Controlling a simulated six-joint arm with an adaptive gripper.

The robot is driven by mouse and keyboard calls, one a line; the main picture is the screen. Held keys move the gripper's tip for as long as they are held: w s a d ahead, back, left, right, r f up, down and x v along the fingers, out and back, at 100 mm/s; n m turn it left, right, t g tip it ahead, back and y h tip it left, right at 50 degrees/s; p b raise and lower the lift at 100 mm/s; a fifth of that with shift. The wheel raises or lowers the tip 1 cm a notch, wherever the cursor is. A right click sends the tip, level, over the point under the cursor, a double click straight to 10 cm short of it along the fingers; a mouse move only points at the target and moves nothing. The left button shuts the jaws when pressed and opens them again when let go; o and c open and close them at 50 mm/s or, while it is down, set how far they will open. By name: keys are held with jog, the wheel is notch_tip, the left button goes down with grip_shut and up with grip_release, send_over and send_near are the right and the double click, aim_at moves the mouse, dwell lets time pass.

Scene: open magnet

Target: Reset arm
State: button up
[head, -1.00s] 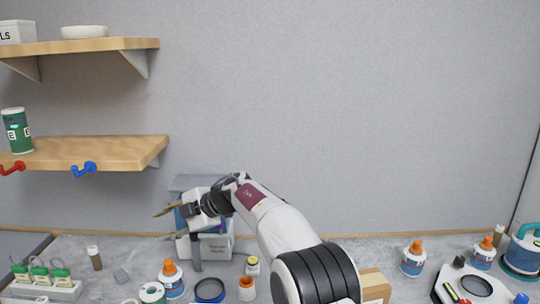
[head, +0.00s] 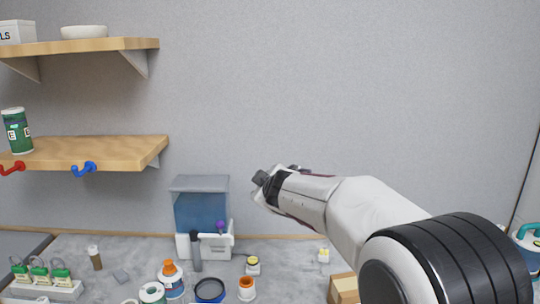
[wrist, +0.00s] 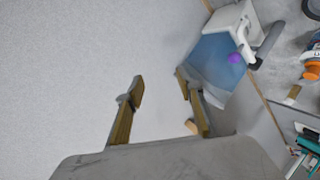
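My gripper shows in the wrist view (wrist: 160,87) with its two tan fingers spread apart and nothing between them. In the head view my arm reaches from the lower right to the middle, in front of the grey wall. Its end is raised above the table, right of the blue-windowed dispenser (head: 202,212), and the fingers are mostly hidden there. The dispenser has a purple knob (head: 221,226) and also shows at the upper right of the wrist view (wrist: 217,62), apart from the fingers.
Wooden shelves (head: 110,146) with red and blue hooks are at the left. Bottles, including an orange-capped one (head: 171,281), a blue ring (head: 210,290) and a green-topped rack (head: 45,290) stand on the table (head: 130,257). A cardboard box (head: 343,289) is beside my arm. The wall area above is clear.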

jog(key=s+d+f+m+g+h, duration=0.2)
jog(key=s+d+f+m+g, duration=0.15)
jog(key=s+d, duration=0.55)
jog(key=s+d+f+m+g+h, duration=0.2)
jog(key=s+d+f+m+h, duration=0.15)
jog(key=s+d, duration=0.6)
jog(key=s+f+m+g+y, duration=0.1)
jog(key=s+f+m, duration=0.1)
jog(key=s, duration=1.4)
jog(key=s+f+m+g+y, duration=0.1)
jog(key=s+m, duration=0.2)
jog(key=s, duration=1.2)
jog(key=shift+s+f+y, duration=0.35)
jog(key=shift+d, duration=0.1)
jog(key=o, duration=1.8)
jog(key=shift+d+m, duration=0.1)
jog(key=shift+m, duration=0.2)
